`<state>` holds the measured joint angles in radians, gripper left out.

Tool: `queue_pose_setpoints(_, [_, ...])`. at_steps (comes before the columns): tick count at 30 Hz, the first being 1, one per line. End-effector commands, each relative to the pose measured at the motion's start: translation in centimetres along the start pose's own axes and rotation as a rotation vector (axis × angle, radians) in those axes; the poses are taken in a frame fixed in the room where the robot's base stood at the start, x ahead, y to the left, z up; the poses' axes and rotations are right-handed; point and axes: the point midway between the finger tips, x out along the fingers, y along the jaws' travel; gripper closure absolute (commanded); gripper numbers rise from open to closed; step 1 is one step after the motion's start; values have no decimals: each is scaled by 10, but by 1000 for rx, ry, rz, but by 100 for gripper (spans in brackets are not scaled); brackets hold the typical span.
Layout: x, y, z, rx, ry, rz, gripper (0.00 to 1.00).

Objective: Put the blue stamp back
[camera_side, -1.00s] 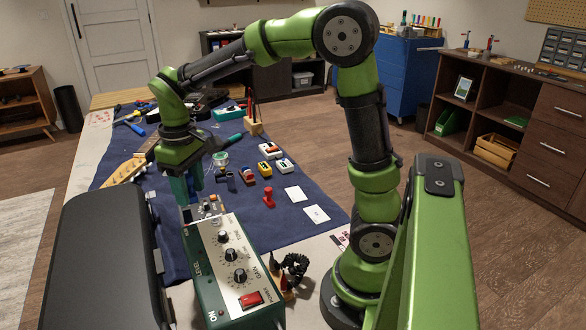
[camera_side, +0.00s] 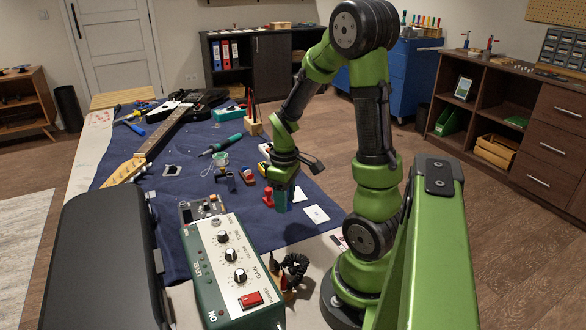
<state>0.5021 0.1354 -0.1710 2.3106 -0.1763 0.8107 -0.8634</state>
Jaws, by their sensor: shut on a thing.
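My gripper (camera_side: 282,203) points down over the right part of the blue mat (camera_side: 230,225), right beside the red stamp (camera_side: 268,198). Its jaws are shut on the blue stamp, which is mostly hidden by the fingers and hard to make out at this size. The red stamp stands upright just left of the fingers; I cannot tell whether they touch. I cannot tell whether the blue stamp's base touches the mat.
White cards (camera_side: 316,214) lie to the right of my gripper. Small ink pads or bottles (camera_side: 248,176) stand behind left. A green control box (camera_side: 235,265) is in front, with a guitar (camera_side: 160,133) at the back left.

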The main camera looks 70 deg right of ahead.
Motion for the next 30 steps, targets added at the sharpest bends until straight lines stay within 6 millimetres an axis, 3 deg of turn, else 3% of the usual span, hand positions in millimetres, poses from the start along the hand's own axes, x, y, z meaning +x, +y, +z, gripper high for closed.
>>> queue_pose_setpoints(13, [57, -1, 1, 3, -4, -2, 74])
queue_pose_setpoints(26, [64, -1, 0, 3, -1, -1, 74])
queue_pose_setpoints(27, [63, 0, 0, 3, 0, 0, 48])
queue_pose_setpoints(30, [63, 0, 0, 3, 0, 0, 33])
